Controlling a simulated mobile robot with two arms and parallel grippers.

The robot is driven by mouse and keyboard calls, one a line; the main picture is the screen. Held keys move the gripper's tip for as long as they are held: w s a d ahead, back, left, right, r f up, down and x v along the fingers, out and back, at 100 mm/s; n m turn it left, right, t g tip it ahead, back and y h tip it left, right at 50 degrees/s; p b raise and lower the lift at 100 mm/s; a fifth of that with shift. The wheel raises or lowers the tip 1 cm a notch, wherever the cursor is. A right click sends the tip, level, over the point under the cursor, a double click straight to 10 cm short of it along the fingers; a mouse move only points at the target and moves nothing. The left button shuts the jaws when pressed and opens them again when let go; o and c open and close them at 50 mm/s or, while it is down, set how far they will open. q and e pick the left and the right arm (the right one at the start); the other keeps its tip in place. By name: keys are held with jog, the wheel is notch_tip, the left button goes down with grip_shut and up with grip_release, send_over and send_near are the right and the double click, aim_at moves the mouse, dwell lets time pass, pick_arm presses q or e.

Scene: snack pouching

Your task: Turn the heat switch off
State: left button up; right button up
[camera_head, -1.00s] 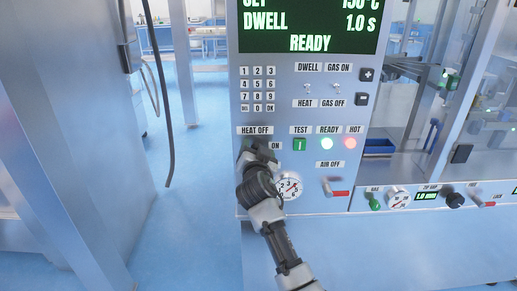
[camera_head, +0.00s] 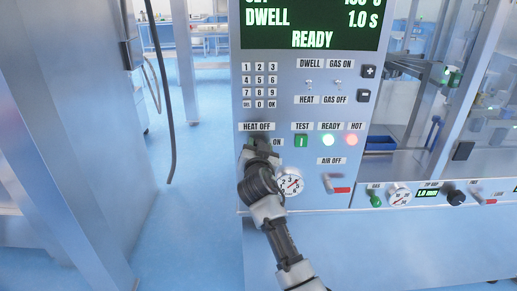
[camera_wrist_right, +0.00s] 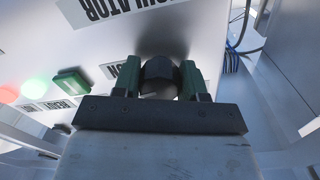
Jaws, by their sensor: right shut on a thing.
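The heat switch is a dark rotary knob on the grey control panel, between the HEAT OFF label (camera_head: 257,127) and the ON label (camera_head: 277,142). In the head view my right gripper (camera_head: 258,148) covers most of it. In the right wrist view the dark round knob (camera_wrist_right: 160,70) sits between the green fingers of my right gripper (camera_wrist_right: 160,84), which is shut on it. The knob's pointer is hidden, so its setting cannot be read. My left gripper is not in view.
Right of the switch are a green TEST button (camera_head: 301,141), a lit READY lamp (camera_head: 328,140) and a red HOT lamp (camera_head: 352,140). A pressure gauge (camera_head: 291,182) and the red AIR OFF lever (camera_head: 340,190) lie below. The display (camera_head: 312,25) reads READY.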

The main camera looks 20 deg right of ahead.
jog(key=n, duration=0.3)
jog(key=shift+n, duration=0.3)
jog(key=n+p, duration=0.1)
jog(key=n, duration=0.3)
jog(key=shift+d+r+n, duration=0.1)
jog(key=shift+r+n, duration=0.05)
jog(key=shift+n, duration=0.15)
jog(key=n+p, duration=0.1)
jog(key=n, duration=0.3)
jog(key=shift+n+p, duration=0.3)
jog(key=shift+n+y+p, duration=0.3)
jog(key=shift+n+p, duration=0.35)
jog(key=shift+n, duration=1.35)
jog(key=o, duration=0.9)
jog(key=v, duration=0.7)
jog(key=b+v, duration=0.1)
jog(key=v, duration=0.2)
jog(key=shift+s+f, duration=0.3)
jog(key=shift+s, duration=0.1)
